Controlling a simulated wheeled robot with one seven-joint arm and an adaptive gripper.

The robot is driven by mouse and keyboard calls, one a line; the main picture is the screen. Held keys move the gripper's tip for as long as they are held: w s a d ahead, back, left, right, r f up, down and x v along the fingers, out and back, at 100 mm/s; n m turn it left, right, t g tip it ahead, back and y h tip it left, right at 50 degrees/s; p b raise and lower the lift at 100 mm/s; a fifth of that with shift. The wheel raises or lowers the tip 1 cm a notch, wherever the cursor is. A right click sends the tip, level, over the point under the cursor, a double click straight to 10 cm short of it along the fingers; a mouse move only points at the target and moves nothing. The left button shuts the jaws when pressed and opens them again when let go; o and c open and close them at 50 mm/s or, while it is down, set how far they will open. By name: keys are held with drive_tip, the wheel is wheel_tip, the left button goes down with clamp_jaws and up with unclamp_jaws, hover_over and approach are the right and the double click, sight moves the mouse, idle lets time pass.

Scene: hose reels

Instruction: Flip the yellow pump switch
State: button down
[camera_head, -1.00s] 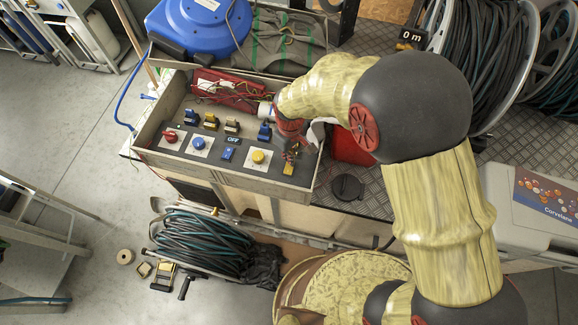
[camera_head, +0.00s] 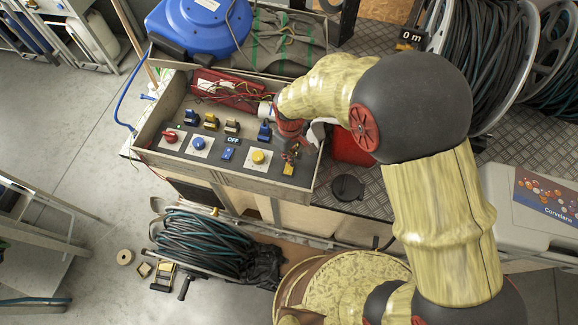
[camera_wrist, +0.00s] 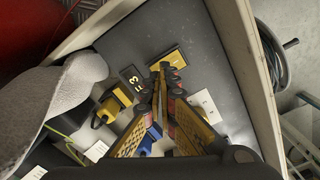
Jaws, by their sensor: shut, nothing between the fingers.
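A grey control panel (camera_head: 240,169) sits in an open wooden box and carries several coloured switches. In the wrist view a yellow switch (camera_wrist: 104,113) on a dark base stands left of my fingers, beside a small display with yellow characters. A yellow plate (camera_wrist: 179,55) lies just beyond my fingertips; it also shows in the head view (camera_head: 288,169). Another yellow switch (camera_head: 210,121) is in the back row. I cannot tell which is the pump switch. My gripper (camera_wrist: 163,76) is shut and empty over the panel's right end; contact is unclear. It also shows in the head view (camera_head: 290,158).
A yellow knob (camera_head: 258,157), a blue knob (camera_head: 199,143) and a red knob (camera_head: 171,136) line the panel's front. The box's wooden front wall (camera_head: 240,181) stands close to my gripper. A small display (camera_head: 233,139) reads OFF. A blue hose reel (camera_head: 200,26) sits behind.

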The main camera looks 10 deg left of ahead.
drive_tip(key=shift+f+b, duration=0.6)
drive_tip(key=shift+f, duration=0.55)
idle(0.6)
drive_tip(key=shift+r, duration=0.1)
drive_tip(key=shift+r+p, duration=2.7)
drive_tip(key=shift+r, duration=0.8)
drive_tip(key=shift+f, duration=0.1)
drive_tip(key=s, duration=0.1)
drive_tip(key=s+d, duration=0.1)
drive_tip(key=s+d+m, duration=0.1)
drive_tip(key=shift+s+f+g+h, duration=0.1)
drive_tip(key=shift+f+g+h, duration=0.2)
drive_tip(key=shift+g, duration=0.1)
drive_tip(key=s+d+r+m+t, duration=0.2)
drive_tip(key=s+d+r+m, duration=0.1)
drive_tip(key=d+r, duration=0.5)
drive_tip(key=s+d+r+m+t, duration=0.2)
drive_tip(key=d+r, duration=0.6)
drive_tip(key=r, duration=0.5)
drive_tip(key=s+d+r+m+t, duration=0.2)
drive_tip(key=s+d+r+m, duration=0.3)
drive_tip(key=d+r, duration=0.4)
drive_tip(key=v, duration=0.3)
